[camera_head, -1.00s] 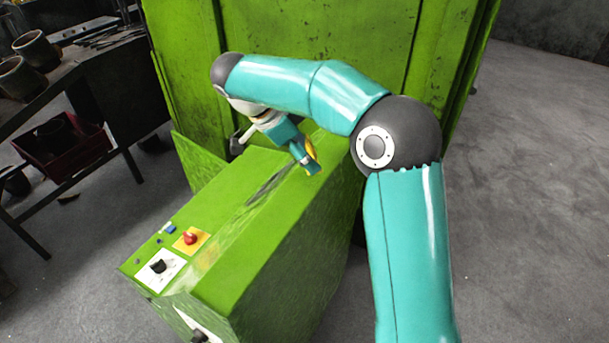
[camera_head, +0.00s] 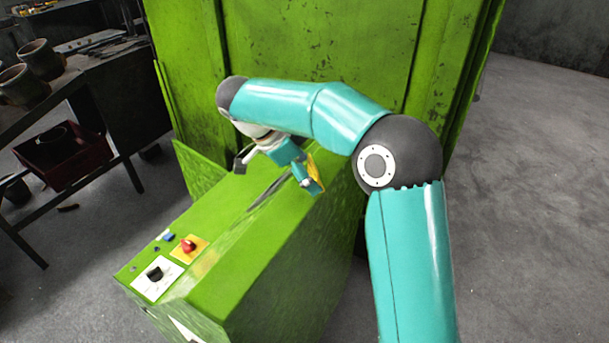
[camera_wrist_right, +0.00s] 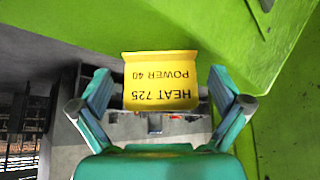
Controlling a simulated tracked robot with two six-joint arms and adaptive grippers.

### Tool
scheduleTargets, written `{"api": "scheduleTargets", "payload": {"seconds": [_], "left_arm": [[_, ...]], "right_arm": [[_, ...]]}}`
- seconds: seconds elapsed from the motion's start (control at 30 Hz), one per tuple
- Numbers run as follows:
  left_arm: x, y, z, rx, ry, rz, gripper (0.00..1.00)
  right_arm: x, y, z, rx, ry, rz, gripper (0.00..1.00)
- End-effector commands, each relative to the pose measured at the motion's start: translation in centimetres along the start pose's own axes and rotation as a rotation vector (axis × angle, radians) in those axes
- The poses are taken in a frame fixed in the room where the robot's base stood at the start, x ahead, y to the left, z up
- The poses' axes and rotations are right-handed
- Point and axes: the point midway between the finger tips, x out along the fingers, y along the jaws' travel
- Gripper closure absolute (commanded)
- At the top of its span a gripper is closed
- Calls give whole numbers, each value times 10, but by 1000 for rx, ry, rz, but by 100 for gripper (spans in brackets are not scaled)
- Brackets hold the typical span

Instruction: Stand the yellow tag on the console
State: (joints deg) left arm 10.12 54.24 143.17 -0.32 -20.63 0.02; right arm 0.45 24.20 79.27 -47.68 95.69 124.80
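The yellow tag (camera_head: 316,172) is at my right gripper (camera_head: 308,180), over the far right part of the green console top (camera_head: 228,228). In the right wrist view the tag (camera_wrist_right: 160,82) lies between the two teal fingers of my right gripper (camera_wrist_right: 162,88), its black lettering "HEAT 725 POWER 40" upside down. The fingers stand apart with the tag held between them; the contact itself is not clear. The head view partly hides the tag behind a finger, and I cannot tell whether it touches the console. My left gripper is not in view.
The console's near end carries a red button (camera_head: 188,245) on a yellow plate, a black knob (camera_head: 155,273) on a white plate and a small blue part (camera_head: 169,237). The green press (camera_head: 320,50) rises behind. A dark bench (camera_head: 115,75) stands left. The middle console top looks clear.

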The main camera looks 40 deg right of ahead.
Motion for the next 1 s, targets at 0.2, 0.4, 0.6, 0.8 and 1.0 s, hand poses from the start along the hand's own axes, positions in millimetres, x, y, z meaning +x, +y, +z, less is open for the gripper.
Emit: {"api": "scheduleTargets", "payload": {"seconds": [0.2, 0.4, 0.6, 0.8, 1.0], "left_arm": [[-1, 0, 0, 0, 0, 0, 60], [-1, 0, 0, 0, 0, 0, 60], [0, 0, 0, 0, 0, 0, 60], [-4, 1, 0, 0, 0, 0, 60], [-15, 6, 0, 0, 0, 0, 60]], "right_arm": [[-1, 0, 0, -1, 0, 0, 0], [-14, -1, 0, 0, -1, -4, 0], [-49, -1, 0, 0, -2, -5, 0], [-87, -1, 0, -1, -1, -4, 0], [-115, 0, -2, -2, 1, -2, 0]]}}
